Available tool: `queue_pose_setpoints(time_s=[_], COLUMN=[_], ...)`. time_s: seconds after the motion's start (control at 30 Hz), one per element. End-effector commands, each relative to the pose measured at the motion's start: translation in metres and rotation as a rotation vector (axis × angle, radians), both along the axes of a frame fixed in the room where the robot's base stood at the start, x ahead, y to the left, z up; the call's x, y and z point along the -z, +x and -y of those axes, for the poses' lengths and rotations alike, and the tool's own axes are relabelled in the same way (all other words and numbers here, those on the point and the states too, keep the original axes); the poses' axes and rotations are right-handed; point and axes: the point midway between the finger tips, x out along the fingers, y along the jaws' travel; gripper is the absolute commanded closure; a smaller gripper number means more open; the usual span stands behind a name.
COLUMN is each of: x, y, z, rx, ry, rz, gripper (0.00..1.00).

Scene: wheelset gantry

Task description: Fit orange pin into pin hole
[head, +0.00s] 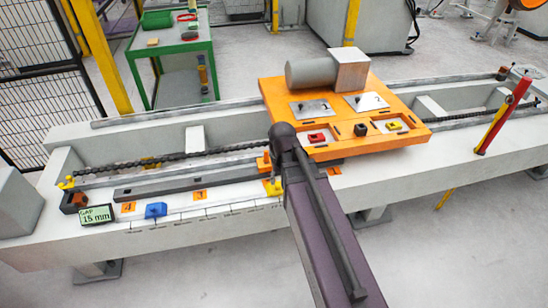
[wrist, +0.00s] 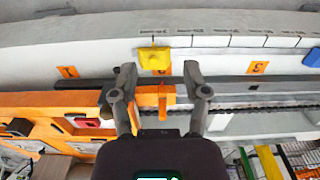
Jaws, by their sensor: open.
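In the wrist view, an orange piece with a short upright part, apparently the orange pin (wrist: 162,98), lies between the spread fingers of my gripper (wrist: 159,78). The fingers stand apart on either side, and I see no clear contact. My gripper is hidden behind my arm there. A yellow block (wrist: 153,57) with a small stem stands just beyond the fingertips, and it also shows in the head view (head: 272,187). I cannot make out the pin hole.
The orange carriage (head: 345,143) carries a grey cylinder and block (head: 330,71). A blue block (head: 156,210) and a display reading 15 mm (head: 97,215) sit on the pale beam (head: 225,222). A red and yellow post (head: 503,115) stands at right. A green table (head: 172,50) is behind.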

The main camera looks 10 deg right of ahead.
Motion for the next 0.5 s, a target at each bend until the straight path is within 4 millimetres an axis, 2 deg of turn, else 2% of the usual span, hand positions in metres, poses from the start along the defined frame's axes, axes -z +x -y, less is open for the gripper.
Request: queue_pose_setpoints(time_s=[0.03, 0.2, 0.5], x=[0.000, 0.000, 0.000], y=[-0.021, -0.045, -0.047], z=[0.000, 0.000, 0.000], rx=[0.005, 0.018, 0.022], ry=[0.000, 0.000, 0.000], rz=[0.000, 0.000, 0.000], gripper=[0.40, 0.40, 0.40])
